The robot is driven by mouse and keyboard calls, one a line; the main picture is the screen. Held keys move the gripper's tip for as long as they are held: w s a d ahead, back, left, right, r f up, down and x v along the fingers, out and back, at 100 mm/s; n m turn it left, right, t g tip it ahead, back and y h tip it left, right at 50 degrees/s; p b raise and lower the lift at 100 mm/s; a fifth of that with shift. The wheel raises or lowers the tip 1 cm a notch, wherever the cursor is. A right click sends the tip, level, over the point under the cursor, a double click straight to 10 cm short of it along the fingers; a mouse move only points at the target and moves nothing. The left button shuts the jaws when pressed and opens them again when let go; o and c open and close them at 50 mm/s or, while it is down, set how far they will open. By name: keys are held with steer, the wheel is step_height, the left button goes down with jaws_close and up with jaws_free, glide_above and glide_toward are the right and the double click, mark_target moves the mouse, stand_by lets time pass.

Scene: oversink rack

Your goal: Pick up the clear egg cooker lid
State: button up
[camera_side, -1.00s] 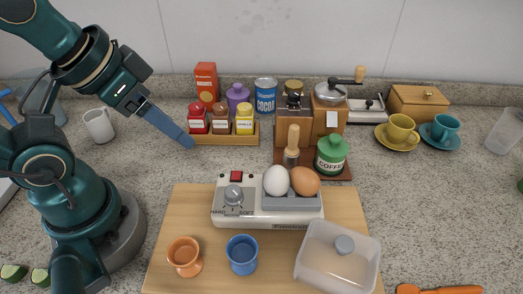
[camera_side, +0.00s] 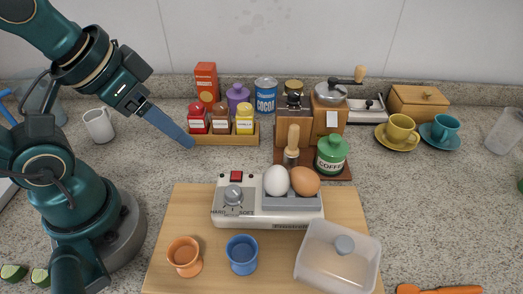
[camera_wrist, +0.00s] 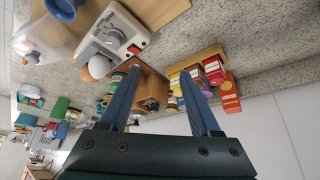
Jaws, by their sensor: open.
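The clear egg cooker lid (camera_side: 338,262) is a see-through box with a round grey-blue knob (camera_side: 344,244). It lies at the front right of the wooden board (camera_side: 168,240). It also shows at the left of the wrist view (camera_wrist: 38,42). The egg cooker (camera_side: 262,218) stands behind it, with a white egg (camera_side: 276,181) and a brown egg (camera_side: 305,181) in its grey tray. My gripper (camera_side: 190,143) is up at the left, near the spice rack and far from the lid. In the wrist view my gripper (camera_wrist: 162,75) has its two fingers apart with nothing held.
An orange egg cup (camera_side: 185,257) and a blue egg cup (camera_side: 242,255) stand left of the lid. The spice rack (camera_side: 215,140), a green coffee jar (camera_side: 331,155) and a grinder (camera_side: 328,105) stand behind the board. An orange-handled utensil (camera_side: 440,290) lies to the right.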

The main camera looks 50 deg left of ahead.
steer(key=w+d+r+n, duration=0.1)
steer(key=w+d+r, duration=0.1)
steer(key=w+r, duration=0.3)
steer(key=m+g, duration=0.4)
steer(key=m, duration=0.1)
glide_above(345, 243)
steer(key=shift+h, duration=0.3)
steer(key=f, duration=0.7)
steer(key=shift+s+a+f, duration=0.15)
steer(key=shift+s+a, duration=0.05)
steer(key=shift+s, duration=0.05)
steer(key=shift+s+d+f+m, duration=0.1)
steer(key=shift+f+m, duration=0.1)
steer(key=shift+m, duration=0.1)
steer(key=shift+w+d+f, duration=0.1)
steer(key=shift+w+f, duration=0.05)
steer(key=shift+f, duration=1)
steer(key=shift+w+f, duration=0.15)
steer(key=shift+f, duration=0.95)
jaws_close()
